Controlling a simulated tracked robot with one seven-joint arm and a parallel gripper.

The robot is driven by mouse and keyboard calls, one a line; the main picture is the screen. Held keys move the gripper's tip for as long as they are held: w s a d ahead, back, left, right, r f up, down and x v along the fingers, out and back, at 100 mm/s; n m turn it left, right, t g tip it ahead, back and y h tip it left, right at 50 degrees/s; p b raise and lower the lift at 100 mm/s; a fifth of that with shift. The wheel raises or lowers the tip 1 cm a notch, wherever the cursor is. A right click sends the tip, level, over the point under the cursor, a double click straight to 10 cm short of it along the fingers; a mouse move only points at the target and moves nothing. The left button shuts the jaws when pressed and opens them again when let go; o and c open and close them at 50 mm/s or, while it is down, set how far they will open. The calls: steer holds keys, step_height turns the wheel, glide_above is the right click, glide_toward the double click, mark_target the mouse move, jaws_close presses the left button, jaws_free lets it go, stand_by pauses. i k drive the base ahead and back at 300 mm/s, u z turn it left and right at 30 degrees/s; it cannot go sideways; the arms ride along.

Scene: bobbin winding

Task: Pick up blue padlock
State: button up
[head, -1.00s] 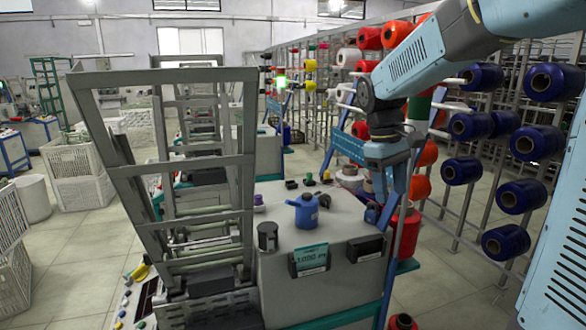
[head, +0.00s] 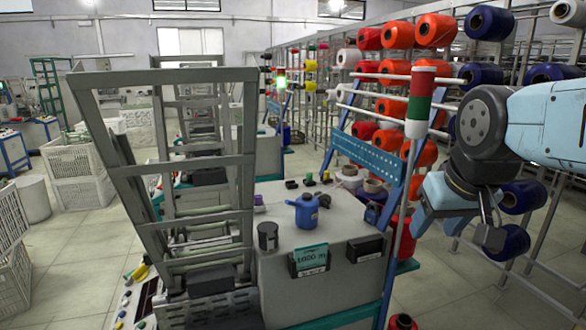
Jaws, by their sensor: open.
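The blue padlock (head: 372,213) appears as a small dark blue block with a shackle. It stands on the right part of the grey machine top (head: 345,228), near its front edge. My gripper (head: 489,236) is to the right of the machine in the picture, in front of the yarn rack and apart from the padlock. Its jaws are open, and I see nothing held in them. The fingertips are small and dark and hard to make out.
A blue can with a spout (head: 307,212) and a dark cup (head: 268,237) stand left of the padlock. Yarn cones (head: 373,186) lie behind it. A red, green and white signal lamp (head: 420,100) on a pole rises just to the right. A metal frame (head: 205,160) stands at left.

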mark_target(371, 216)
steer(key=z, duration=0.1)
steer(key=k, duration=0.5)
steer(key=z, duration=1.15)
steer(key=i, duration=0.6)
steer(key=u, duration=0.65)
steer(key=i, duration=0.5)
